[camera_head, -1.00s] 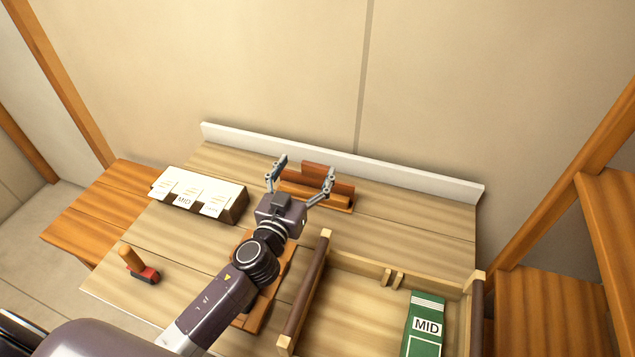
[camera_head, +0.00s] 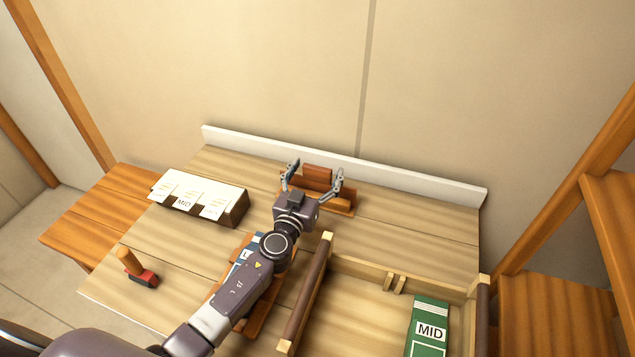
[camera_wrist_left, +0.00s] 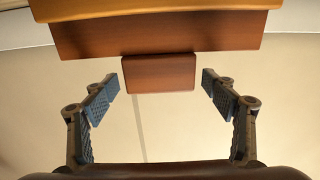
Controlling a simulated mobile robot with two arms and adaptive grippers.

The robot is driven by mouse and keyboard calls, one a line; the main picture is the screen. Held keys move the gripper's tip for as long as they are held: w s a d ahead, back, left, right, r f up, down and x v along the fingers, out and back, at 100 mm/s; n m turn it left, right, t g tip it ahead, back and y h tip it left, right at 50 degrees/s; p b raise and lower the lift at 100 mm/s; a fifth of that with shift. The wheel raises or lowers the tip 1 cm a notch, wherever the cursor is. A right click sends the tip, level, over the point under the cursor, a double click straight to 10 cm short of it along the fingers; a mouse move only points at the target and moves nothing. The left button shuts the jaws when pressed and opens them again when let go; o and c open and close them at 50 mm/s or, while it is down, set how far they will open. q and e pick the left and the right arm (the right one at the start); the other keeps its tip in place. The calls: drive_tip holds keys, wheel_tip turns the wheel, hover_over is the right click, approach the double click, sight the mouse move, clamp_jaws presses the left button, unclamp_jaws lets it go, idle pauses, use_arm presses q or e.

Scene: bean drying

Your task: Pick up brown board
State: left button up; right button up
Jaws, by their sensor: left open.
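The brown board (camera_head: 317,174) stands at the back of the table, in a wooden holder (camera_head: 340,208). Its reddish-brown upper part rises above the holder. In the left wrist view the board's narrow tab (camera_wrist_left: 158,73) shows between the fingers, with the wider board part (camera_wrist_left: 150,38) beyond it. My left gripper (camera_head: 314,180) is open, with one finger on each side of the board. The fingers look apart from the tab. The gripper and arm hide part of the holder. My right gripper is not in view.
A card block (camera_head: 238,213) marked MID stands to the left. A red stamp with a wooden handle (camera_head: 131,262) is at the front left. A wooden tray (camera_head: 376,267) with a green MID packet (camera_head: 428,331) is at the right. A white ledge (camera_head: 420,182) runs along the back.

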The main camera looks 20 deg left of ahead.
use_arm(q)
drive_tip(key=shift+w, duration=0.25)
drive_tip(key=shift+s, duration=0.1)
drive_tip(key=shift+c, duration=0.4)
drive_tip(key=c, duration=1.5)
drive_tip(key=shift+r, duration=0.1)
drive_tip(key=shift+c, duration=1.4)
drive_tip(key=shift+r, duration=0.1)
